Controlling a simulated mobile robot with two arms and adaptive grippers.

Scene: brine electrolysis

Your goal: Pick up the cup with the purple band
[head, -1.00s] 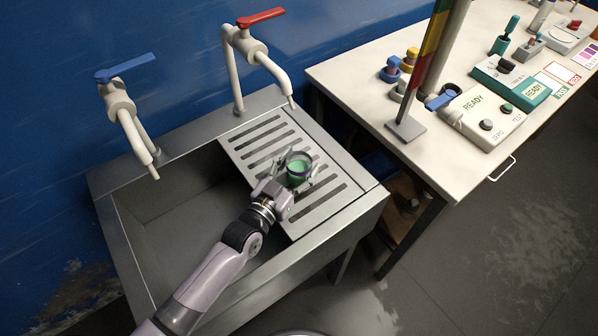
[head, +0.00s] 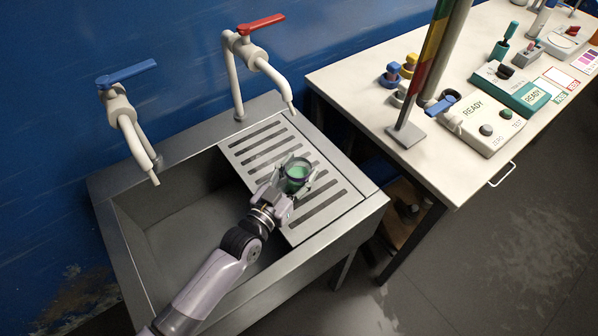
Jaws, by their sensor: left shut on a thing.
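A small cup (head: 298,172) with a dark purplish band near its rim and pale green contents is at the slatted drainboard (head: 333,212) of the sink. My left gripper (head: 297,178) is shut on the cup, with a finger on either side of it. The cup looks upright. I cannot tell whether its base touches the drainboard or is a little above it. My right gripper is not in view.
The sink basin (head: 185,222) lies left of the drainboard. A blue-handled tap (head: 123,110) and a red-handled tap (head: 246,50) rise behind. A white bench (head: 350,78) with instruments and a striped post (head: 424,75) stands to the right.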

